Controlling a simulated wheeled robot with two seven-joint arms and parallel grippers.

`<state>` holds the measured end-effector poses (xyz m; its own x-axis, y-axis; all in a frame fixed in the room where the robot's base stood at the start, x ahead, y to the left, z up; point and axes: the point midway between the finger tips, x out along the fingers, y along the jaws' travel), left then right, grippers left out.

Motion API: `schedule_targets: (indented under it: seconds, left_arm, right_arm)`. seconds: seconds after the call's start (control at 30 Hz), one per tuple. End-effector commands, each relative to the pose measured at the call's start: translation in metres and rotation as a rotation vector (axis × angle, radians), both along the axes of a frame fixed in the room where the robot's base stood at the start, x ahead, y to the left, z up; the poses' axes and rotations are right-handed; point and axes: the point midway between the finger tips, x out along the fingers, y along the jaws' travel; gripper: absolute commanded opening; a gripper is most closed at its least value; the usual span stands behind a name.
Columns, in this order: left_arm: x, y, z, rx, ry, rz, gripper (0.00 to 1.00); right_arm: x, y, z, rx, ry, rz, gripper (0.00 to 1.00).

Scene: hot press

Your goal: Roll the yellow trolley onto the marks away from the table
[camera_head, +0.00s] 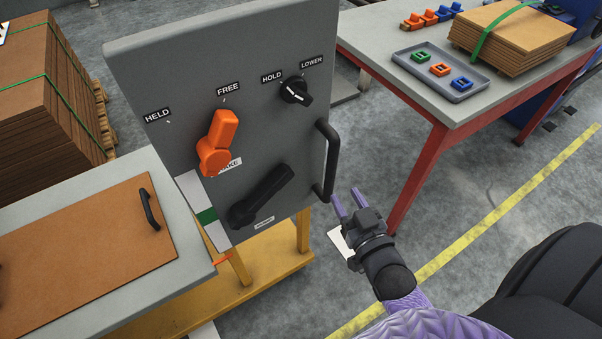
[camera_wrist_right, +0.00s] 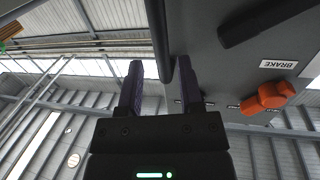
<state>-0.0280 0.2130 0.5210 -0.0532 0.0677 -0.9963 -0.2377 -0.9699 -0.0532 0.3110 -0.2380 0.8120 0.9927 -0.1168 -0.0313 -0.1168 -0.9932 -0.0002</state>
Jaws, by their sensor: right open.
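The yellow trolley (camera_head: 275,270) carries an upright grey panel (camera_head: 180,70) and a grey top (camera_head: 90,220) with a brown board. The panel's orange brake lever (camera_head: 218,143) points up toward FREE. A black bar handle (camera_head: 326,160) is on the panel's right edge. My right gripper (camera_head: 349,198) is open just right of and below the handle. In the right wrist view the handle bar (camera_wrist_right: 160,35) runs between the open fingers (camera_wrist_right: 160,68), with no clear contact. A white floor patch (camera_head: 341,239) shows partly behind my right gripper. My left gripper is out of view.
A red-legged table (camera_head: 375,40) stands at upper right with a grey tray (camera_head: 440,85) of small coloured parts and strapped boards (camera_head: 510,40). A board stack (camera_head: 50,110) stands at far left. A yellow floor line (camera_head: 500,195) crosses clear floor at right.

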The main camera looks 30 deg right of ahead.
Motion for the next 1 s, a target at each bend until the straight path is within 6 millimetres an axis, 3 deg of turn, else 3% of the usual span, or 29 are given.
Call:
schedule_targets:
  seconds: [0.1,0.3,0.5,0.7,0.93,1.0]
  left_arm:
    - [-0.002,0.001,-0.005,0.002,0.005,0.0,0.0]
    - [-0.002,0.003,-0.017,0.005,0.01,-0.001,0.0]
    - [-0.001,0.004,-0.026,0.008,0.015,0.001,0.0]
    - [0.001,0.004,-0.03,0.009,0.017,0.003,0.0]
    - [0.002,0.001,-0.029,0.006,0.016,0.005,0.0]
    - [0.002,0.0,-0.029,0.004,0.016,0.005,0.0]
  right_arm:
    - [0.013,-0.003,0.01,-0.005,-0.041,-0.002,0.46]
    - [0.056,-0.008,0.009,-0.006,-0.038,-0.001,0.46]
    - [0.088,-0.012,0.009,-0.006,-0.035,-0.001,0.46]
    - [0.099,-0.013,0.01,-0.004,-0.033,-0.001,0.46]
    - [0.1,-0.013,0.011,-0.004,-0.032,-0.001,0.46]
    - [0.1,-0.013,0.01,-0.004,-0.032,-0.001,0.32]
